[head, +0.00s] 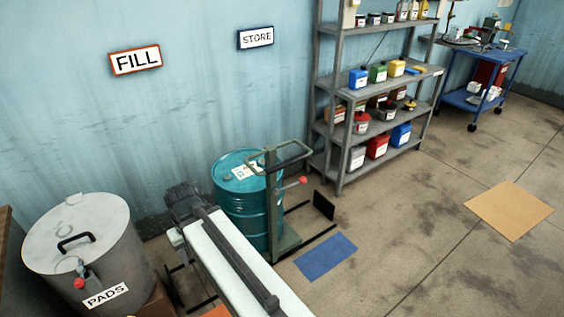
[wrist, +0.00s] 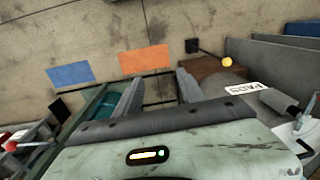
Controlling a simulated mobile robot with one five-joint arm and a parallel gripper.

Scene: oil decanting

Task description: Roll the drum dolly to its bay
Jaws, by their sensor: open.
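In the head view a teal drum (head: 235,205) stands upright against the blue wall on the dolly, which has a grey-green post with a loop handle (head: 290,157) and a red knob (head: 303,181). Part of its green frame (wrist: 88,112) shows in the wrist view. My gripper (head: 182,202) is left of the drum, apart from the handle. In the wrist view my gripper (wrist: 160,88) is open and empty, its two fingers apart above the floor. Dark floor rails (head: 310,243) run beside the drum to a black end plate (head: 323,205). My arm hides the rails' middle.
A blue floor patch (head: 326,257) lies before the dolly, under the STORE sign (head: 256,38). An orange patch (wrist: 145,59) lies under the FILL sign (head: 136,58) side. The PADS bin (head: 78,240) stands left, the shelf (head: 345,100) right. Open floor lies front right.

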